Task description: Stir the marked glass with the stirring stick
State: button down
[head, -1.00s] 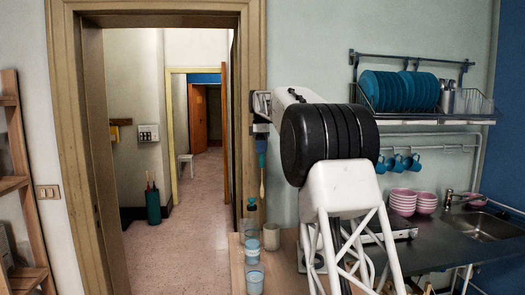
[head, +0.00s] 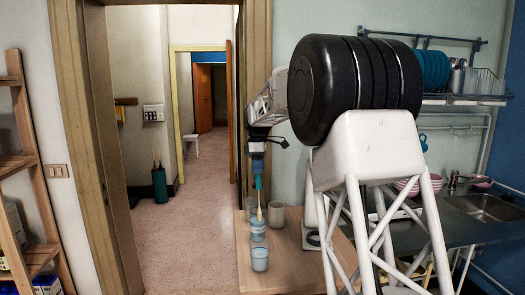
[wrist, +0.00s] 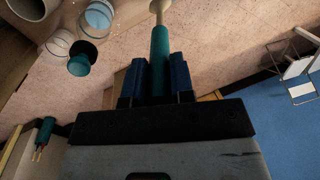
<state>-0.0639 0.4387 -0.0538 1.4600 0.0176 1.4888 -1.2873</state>
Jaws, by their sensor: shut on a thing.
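My gripper (head: 258,172) is shut on the teal handle of the stirring stick (wrist: 160,42), between blue fingers in the wrist view. The stick (head: 259,206) hangs upright, its pale wooden end pointing down. In the head view that end overlaps the rim of the rear glass (head: 258,231); I cannot tell whether it is inside. The front glass (head: 260,260) stands nearer the camera; both show light blue. I cannot tell which glass is marked. In the wrist view, a glass with blue (wrist: 98,16) and a clear glass (wrist: 57,43) are left of the stick.
A pale cup (head: 276,215) stands right of and behind the rear glass on the wooden table (head: 285,265). A teal cap (wrist: 79,64) shows beside the glasses in the wrist view. The sink counter (head: 465,225) is at the right, a doorway behind at the left.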

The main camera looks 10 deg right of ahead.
aim_at(258, 213)
jog(key=shift+s+a+f, duration=0.3)
jog(key=shift+s+f, duration=0.2)
jog(key=shift+f, duration=0.65)
jog(key=shift+s+f, duration=0.5)
jog(key=shift+f, duration=1.8)
jog(key=shift+s+f, duration=0.45)
jog(key=shift+f, duration=1.85)
jog(key=shift+s+f, duration=0.5)
jog(key=shift+f, duration=1.8)
